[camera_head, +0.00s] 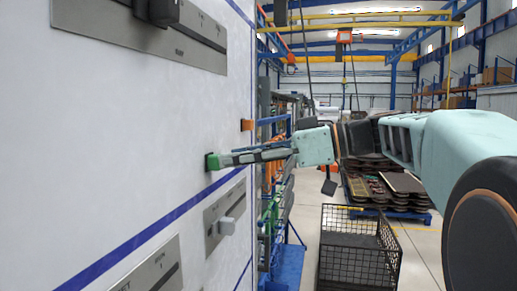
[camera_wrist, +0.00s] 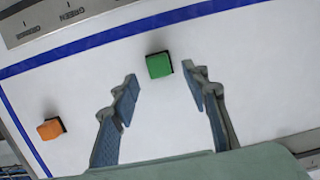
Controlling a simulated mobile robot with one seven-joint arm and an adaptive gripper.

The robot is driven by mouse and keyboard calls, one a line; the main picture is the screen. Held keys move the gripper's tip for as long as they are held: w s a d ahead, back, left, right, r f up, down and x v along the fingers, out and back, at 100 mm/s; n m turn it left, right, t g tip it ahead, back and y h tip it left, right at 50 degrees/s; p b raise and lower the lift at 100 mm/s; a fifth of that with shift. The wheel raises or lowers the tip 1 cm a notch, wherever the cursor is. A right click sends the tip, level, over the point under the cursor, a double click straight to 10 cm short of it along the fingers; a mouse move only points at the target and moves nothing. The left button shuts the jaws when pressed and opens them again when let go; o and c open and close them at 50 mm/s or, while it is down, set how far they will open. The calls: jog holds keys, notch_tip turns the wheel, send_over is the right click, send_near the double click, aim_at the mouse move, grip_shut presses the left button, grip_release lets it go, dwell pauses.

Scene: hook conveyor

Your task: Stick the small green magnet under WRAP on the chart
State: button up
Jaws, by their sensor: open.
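The small green magnet (camera_head: 213,162) sits on the white chart (camera_head: 130,130), just above a blue line. In the wrist view the green magnet (camera_wrist: 159,65) is near the fingertips, roughly centred between them, with white gaps on both sides. My gripper (camera_head: 228,159) reaches in from the right, its tips at or very near the magnet in the head view. The fingers of my gripper (camera_wrist: 160,80) are apart and hold nothing. Grey label plates are on the chart, one at the top (camera_wrist: 60,18) with lettering that seems to include GREEN. I cannot read WRAP anywhere.
An orange magnet (camera_head: 247,125) is at the chart's right edge; it also shows in the wrist view (camera_wrist: 50,129). A black wire basket (camera_head: 358,250) stands on the floor below my arm, and a loaded pallet (camera_head: 385,190) lies behind.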

jog(key=shift+x, duration=1.5)
jog(key=c, duration=1.1)
jog(key=shift+d, duration=0.15)
jog(key=f+b+v, duration=0.1)
jog(key=b+v, duration=0.1)
jog(key=v, duration=0.4)
jog(key=shift+s+d, duration=0.2)
jog(key=shift+d, duration=0.2)
jog(key=shift+f, duration=0.1)
